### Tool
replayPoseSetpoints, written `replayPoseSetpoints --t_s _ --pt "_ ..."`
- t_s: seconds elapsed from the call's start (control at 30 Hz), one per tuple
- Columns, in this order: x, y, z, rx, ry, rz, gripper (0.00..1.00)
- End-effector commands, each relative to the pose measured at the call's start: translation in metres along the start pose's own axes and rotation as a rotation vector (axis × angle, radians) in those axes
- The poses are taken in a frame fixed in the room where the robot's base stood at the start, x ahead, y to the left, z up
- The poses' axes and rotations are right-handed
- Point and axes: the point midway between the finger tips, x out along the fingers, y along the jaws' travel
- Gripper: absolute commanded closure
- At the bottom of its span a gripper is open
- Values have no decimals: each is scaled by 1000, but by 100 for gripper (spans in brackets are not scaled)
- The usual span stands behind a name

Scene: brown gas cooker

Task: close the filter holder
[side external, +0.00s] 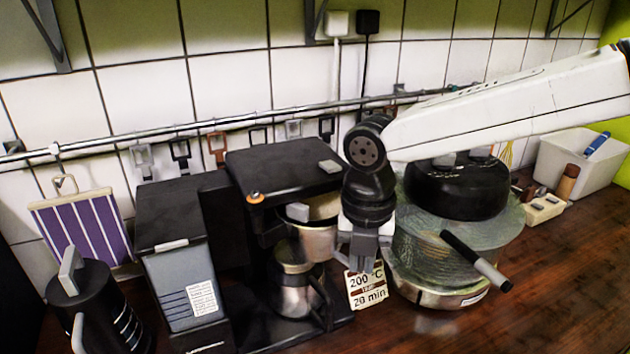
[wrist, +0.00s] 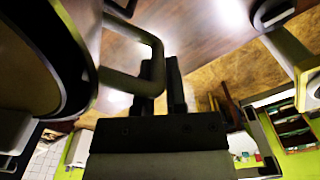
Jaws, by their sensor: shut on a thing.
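The filter holder (side external: 317,243) is a silver basket with a dark rim in the coffee maker (side external: 285,170). In the side view it sticks out to the right from under the black top. Its inside shows, so it stands at least partly open. The glass and steel carafe (side external: 293,285) sits below it. My gripper (side external: 358,255) is at the right side of the holder, pointing down. In the wrist view a dark loop handle (wrist: 128,86) reaches the fingers of my gripper (wrist: 164,85), which are shut on it. The exact contact is partly hidden by the fingers.
A round cooker (side external: 440,285) with glass body and black lid stands close to the right, its black handle (side external: 470,255) jutting forward. A sign (side external: 367,287) is just below my gripper. A grey-black appliance (side external: 180,265) and black jug (side external: 95,310) stand left.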

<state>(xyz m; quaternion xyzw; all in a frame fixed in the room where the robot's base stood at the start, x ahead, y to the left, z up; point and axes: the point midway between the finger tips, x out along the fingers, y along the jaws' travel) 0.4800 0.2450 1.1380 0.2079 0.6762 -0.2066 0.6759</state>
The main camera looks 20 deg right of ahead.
Motion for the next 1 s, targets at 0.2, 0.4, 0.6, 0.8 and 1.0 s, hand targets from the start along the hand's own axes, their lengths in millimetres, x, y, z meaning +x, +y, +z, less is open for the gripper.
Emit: replayPoseSetpoints --t_s 0.2,0.4,0.6,0.8,1.0 --pt "1 -2 2 -13 0 -9 48" --pt "0 -1 2 -13 0 -5 48" --pt "-2 0 2 -13 -1 -2 48" --pt "-17 0 2 -13 -2 -1 48" --pt "-42 0 2 -13 -2 -1 48"
